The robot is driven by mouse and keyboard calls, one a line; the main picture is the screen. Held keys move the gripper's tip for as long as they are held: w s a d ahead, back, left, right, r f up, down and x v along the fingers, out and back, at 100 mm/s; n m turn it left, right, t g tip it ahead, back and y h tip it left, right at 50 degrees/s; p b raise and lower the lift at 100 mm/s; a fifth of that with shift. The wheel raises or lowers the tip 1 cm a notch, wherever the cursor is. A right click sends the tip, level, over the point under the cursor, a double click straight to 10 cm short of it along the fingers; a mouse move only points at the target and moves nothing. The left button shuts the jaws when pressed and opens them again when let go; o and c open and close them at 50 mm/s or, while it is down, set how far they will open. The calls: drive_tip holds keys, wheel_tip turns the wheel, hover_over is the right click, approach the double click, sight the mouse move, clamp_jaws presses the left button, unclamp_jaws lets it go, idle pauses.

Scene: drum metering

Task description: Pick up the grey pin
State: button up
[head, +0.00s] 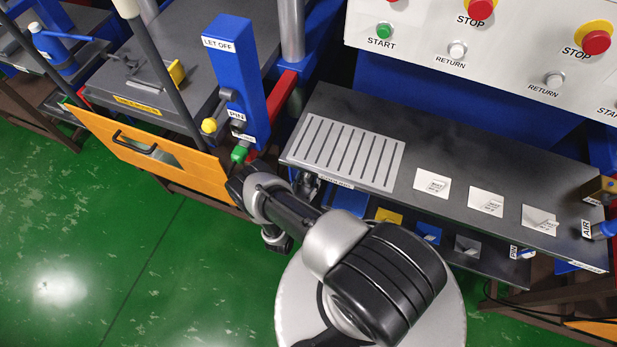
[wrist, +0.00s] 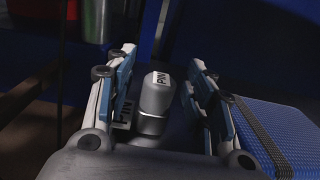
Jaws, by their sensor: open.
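The grey pin (wrist: 153,100) stands between the two fingers of my gripper (wrist: 163,65) in the wrist view. It is a light grey cylinder with a white PIN label near its top. My gripper is open, with one finger on each side of the pin and a visible gap on both sides. A second PIN label shows beside the left finger. In the head view my gripper (head: 311,186) is mostly hidden at the front edge of the dark shelf, and I cannot make out the grey pin there.
The dark shelf (head: 455,160) carries a slotted grey plate (head: 345,150) and several white cards. A blue post (head: 237,70) marked LET OFF and an orange panel (head: 150,150) are to the left. A blue ribbed surface (wrist: 275,135) lies right of my gripper. Green floor is open at lower left.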

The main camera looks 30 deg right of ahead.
sight(308, 176)
drive_tip(key=shift+c, duration=0.3)
drive_tip(key=c, duration=1)
wheel_tip(308, 176, up, 10)
drive_tip(key=p, duration=0.4)
drive_tip(key=shift+p, duration=0.35)
drive_tip(key=shift+r, duration=0.1)
wheel_tip(308, 176, up, 4)
drive_tip(key=p, duration=0.3)
drive_tip(key=shift+s+a, duration=0.1)
